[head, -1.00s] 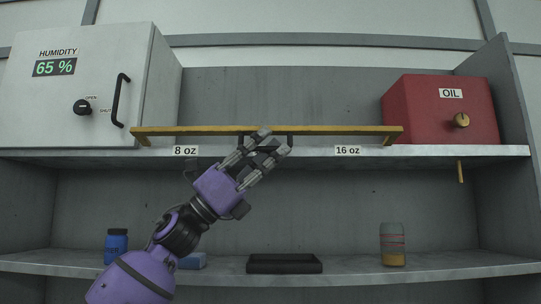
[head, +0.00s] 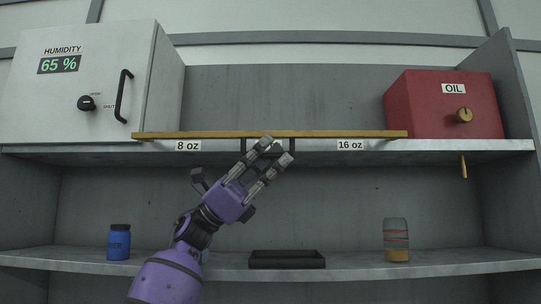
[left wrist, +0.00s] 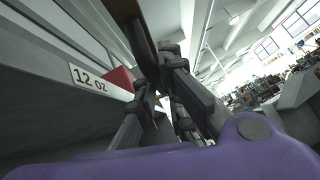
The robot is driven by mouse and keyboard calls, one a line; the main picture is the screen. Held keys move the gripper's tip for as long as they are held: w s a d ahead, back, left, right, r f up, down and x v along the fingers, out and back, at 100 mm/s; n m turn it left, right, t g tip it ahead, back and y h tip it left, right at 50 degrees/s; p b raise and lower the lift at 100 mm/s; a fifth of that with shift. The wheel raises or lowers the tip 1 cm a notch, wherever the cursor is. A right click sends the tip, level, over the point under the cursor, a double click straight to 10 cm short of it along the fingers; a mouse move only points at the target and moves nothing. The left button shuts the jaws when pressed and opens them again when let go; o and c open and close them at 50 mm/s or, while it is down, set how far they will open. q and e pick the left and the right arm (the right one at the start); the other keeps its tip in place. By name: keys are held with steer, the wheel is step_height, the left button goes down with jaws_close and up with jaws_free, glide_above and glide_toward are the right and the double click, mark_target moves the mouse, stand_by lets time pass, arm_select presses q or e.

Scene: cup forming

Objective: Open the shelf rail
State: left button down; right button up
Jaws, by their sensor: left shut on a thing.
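In the left wrist view the gripper (left wrist: 172,60) is around a dark bar beneath the brown rail (left wrist: 130,14). My right gripper is not in view.
A white humidity cabinet (head: 60,115) stands at the upper left, a red oil box (head: 425,115) at the upper right. The lower shelf (head: 450,262) holds a blue bottle (head: 119,243), a black tray (head: 287,260) and a jar (head: 396,240). The upper shelf behind the rail looks empty.

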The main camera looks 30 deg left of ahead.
arm_select(q)
steer(key=c, duration=1.8)
jaws_free()
steer(key=shift+c, duration=0.2)
steer(key=shift+n+t, duration=0.4)
steer(key=shift+t, duration=0.1)
